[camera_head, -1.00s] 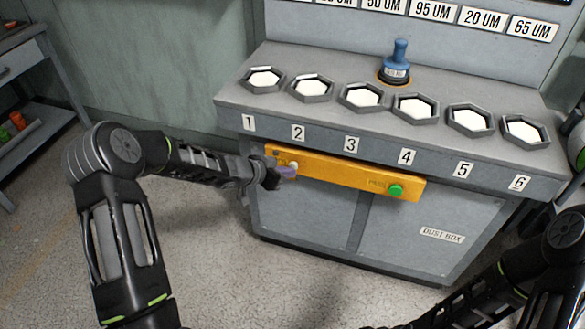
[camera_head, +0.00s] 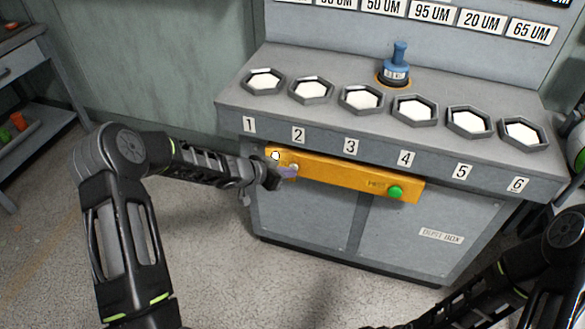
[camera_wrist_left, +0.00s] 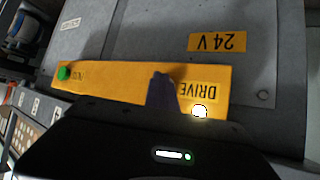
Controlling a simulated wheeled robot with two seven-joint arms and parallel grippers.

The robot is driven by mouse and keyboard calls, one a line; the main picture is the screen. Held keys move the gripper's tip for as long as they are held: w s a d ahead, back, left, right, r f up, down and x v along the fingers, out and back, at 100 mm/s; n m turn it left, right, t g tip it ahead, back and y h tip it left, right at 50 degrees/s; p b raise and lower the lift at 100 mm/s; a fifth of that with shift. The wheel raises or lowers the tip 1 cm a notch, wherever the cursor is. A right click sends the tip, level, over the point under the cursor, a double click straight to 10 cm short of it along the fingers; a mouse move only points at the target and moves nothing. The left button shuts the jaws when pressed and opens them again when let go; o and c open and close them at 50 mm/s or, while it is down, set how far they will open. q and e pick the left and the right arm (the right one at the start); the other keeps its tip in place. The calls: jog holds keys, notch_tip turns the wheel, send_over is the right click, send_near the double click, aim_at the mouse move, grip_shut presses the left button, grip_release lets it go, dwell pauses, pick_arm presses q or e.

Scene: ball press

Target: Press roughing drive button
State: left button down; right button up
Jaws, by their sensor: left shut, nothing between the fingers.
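The yellow panel (camera_head: 340,177) runs along the front of the grey machine. A round white light (camera_head: 275,156) glows at its left end and also shows in the left wrist view (camera_wrist_left: 200,111), beside the upside-down DRIVE label (camera_wrist_left: 197,91). My left gripper (camera_head: 288,172) is shut and empty, its tip at the panel just right of that light. In the left wrist view its purple fingertips (camera_wrist_left: 163,92) lie over the panel beside the label; I cannot tell if they touch. A small whitish knob (camera_head: 294,167) shows at the tip. My right gripper is out of view.
A green button (camera_head: 395,192) sits at the panel's right end. Above, the machine top (camera_head: 235,105) has several numbered hexagonal wells and a blue-handled tool (camera_head: 398,66). My right arm stands at lower right. Open floor lies in front.

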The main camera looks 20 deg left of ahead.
pick_arm(q)
jog(key=shift+w+r, duration=0.1)
jog(key=shift+w, duration=0.05)
dwell(0.5)
jog(key=shift+s, duration=0.35)
jog(key=s+b, duration=0.2)
jog(key=s, duration=0.4)
dwell(0.3)
